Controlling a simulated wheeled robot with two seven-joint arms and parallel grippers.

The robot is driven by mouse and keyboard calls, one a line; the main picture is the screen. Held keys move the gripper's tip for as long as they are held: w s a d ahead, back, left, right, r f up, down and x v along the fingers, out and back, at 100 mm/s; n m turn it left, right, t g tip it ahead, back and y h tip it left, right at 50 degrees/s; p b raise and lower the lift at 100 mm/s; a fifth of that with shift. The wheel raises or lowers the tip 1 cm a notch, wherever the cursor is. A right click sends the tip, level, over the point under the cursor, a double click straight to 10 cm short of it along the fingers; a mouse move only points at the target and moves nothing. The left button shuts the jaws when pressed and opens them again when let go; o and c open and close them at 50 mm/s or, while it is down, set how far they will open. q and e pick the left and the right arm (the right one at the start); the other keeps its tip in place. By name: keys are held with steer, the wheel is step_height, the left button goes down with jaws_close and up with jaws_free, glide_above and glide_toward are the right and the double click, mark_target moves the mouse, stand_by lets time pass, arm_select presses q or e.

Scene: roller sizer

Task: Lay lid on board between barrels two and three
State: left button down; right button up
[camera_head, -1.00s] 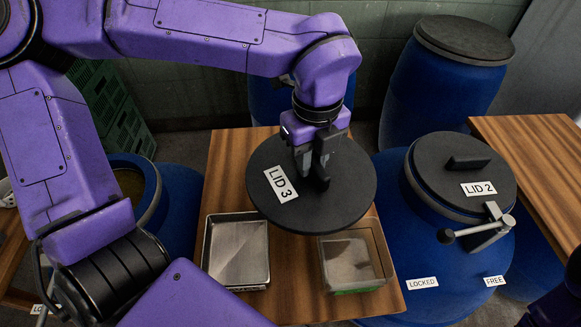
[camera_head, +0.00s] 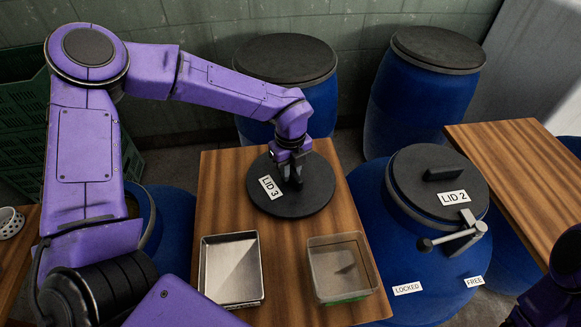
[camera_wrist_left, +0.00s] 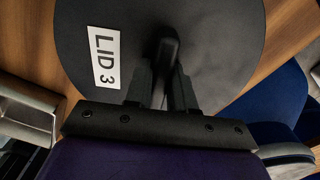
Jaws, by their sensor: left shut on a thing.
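The black round lid labelled LID 3 (camera_head: 312,200) is over the back part of the wooden board (camera_head: 222,215) in the head view. It looks flat and level; I cannot tell for sure whether it touches the wood. My left gripper (camera_head: 292,182) is above it, shut on its raised handle. The left wrist view shows the fingers (camera_wrist_left: 162,92) on either side of the handle (camera_wrist_left: 165,50), with the LID 3 label beside them. The barrel with LID 2 (camera_head: 412,200) stands right of the board. An open blue barrel (camera_head: 172,235) stands left, partly behind my arm. My right gripper is not in view.
A metal tray (camera_head: 204,275) and a clear plastic container (camera_head: 370,268) sit at the board's front. LID 2's barrel has a lever clamp (camera_head: 455,236). Two lidded blue barrels (camera_head: 318,105) (camera_head: 415,110) stand behind. Another wooden board (camera_head: 510,165) is at right.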

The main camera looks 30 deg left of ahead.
mark_target(291, 168)
arm_select(q)
steer(key=shift+f, duration=0.1)
steer(key=c, duration=1)
jaws_free()
steer(key=shift+s, duration=0.1)
steer(key=shift+o, duration=0.2)
step_height(291, 168, up, 12)
steer(key=b, duration=0.1)
steer(key=shift+r, duration=0.2)
